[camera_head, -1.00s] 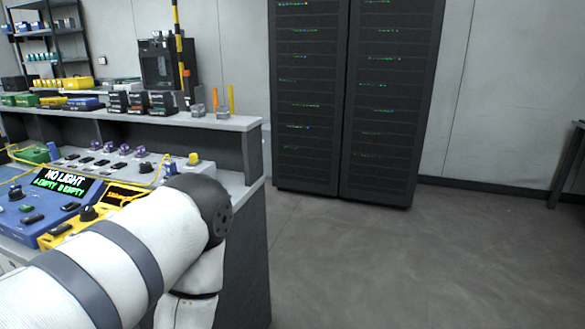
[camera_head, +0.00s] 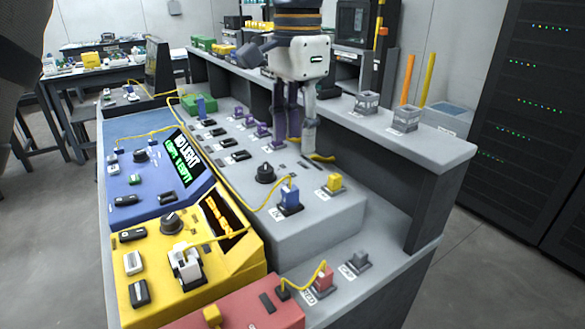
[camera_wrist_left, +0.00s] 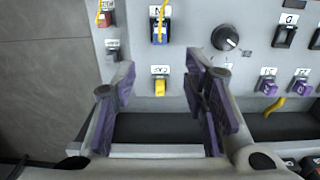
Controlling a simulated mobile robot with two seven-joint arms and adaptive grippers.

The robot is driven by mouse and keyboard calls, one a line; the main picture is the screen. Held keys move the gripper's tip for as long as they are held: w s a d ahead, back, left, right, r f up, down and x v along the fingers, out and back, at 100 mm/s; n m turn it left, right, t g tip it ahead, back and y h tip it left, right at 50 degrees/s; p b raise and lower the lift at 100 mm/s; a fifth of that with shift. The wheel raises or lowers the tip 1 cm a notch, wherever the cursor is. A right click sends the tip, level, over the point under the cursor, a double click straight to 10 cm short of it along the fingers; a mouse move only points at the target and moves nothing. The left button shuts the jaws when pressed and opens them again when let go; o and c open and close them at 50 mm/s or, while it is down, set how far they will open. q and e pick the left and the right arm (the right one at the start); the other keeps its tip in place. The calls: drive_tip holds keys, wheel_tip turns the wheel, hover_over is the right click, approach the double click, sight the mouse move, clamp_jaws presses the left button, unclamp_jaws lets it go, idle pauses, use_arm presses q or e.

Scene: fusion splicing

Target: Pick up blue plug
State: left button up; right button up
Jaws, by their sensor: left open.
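A blue plug (camera_head: 290,194) with a yellow cable stands upright in a socket on the grey panel, beside a black knob. It also shows at the top of the left wrist view (camera_wrist_left: 160,30). Another blue plug (camera_head: 201,107) stands farther back on the same panel. My left gripper (camera_head: 293,138) hangs over the back of the panel, behind the front blue plug. My right gripper is not in view.
A yellow plug (camera_head: 334,182) sits close to the right of the blue plug. A red plug (camera_head: 323,277) with a yellow cable stands nearer. Purple plugs line the panel's back. A raised shelf (camera_head: 430,146) runs behind. Yellow (camera_head: 230,258) and blue (camera_head: 165,195) devices stand at left.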

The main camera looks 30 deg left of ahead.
sight(290, 188)
use_arm(q)
drive_tip(key=f, duration=0.3)
drive_tip(key=s+f, duration=0.1)
drive_tip(key=f, duration=0.6)
drive_tip(key=shift+s+a+f, duration=0.15)
drive_tip(key=shift+a+f, duration=0.15)
drive_tip(key=shift+f, duration=0.1)
clamp_jaws()
